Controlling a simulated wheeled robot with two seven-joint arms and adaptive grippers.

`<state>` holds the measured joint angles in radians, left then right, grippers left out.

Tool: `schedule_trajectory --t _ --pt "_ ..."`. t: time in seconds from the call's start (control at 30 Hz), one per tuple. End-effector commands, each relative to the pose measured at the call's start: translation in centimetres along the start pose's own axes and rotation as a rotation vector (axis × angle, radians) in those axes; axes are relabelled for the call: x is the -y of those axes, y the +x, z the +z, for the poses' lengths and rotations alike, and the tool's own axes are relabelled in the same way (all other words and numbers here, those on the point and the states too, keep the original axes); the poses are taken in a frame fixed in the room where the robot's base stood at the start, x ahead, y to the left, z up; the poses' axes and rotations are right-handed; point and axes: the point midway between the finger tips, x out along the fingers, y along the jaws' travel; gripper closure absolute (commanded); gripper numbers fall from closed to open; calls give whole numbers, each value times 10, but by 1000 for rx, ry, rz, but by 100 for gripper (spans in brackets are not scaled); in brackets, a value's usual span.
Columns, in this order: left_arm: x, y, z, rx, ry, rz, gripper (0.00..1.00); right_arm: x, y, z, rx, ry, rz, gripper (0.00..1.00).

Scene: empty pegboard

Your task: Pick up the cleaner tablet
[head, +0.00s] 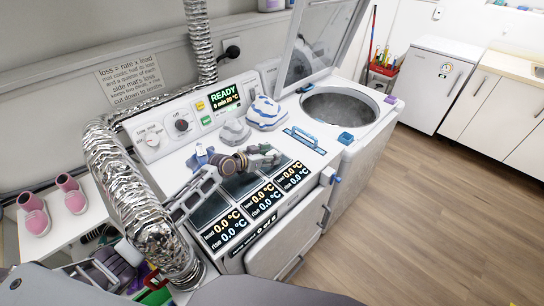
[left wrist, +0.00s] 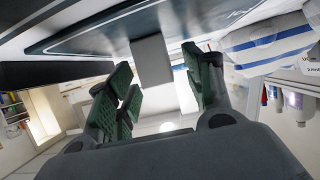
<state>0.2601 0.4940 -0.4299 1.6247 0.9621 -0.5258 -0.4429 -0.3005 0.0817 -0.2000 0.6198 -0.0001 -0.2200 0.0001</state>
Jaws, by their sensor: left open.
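My left gripper (head: 266,158) is low over the top panel of the white machine, beside the dark plates. In the left wrist view its green-padded fingers (left wrist: 157,68) are apart. A plain grey block (left wrist: 152,60), which looks like the cleaner tablet, shows between and beyond the fingertips, against a dark plate. I see no grip on it, and contact is unclear. In the head view I cannot make out the tablet; the gripper may hide it. My right gripper is in neither view.
An open-lidded drum (head: 340,106) is farther right. A silver duct (head: 130,195) stands at left. Pink shoes (head: 72,193) sit on a side shelf.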

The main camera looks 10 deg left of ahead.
Motion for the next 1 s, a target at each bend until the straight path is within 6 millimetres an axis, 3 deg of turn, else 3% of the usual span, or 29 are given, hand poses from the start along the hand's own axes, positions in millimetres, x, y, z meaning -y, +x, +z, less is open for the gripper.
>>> schedule_trajectory --t 0.2,0.7,1.0 --pt "0 10 0 0 -1 0 48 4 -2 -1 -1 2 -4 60" --pt "0 11 0 1 0 0 50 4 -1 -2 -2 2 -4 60" --pt "0 11 0 1 0 1 88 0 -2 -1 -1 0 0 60"
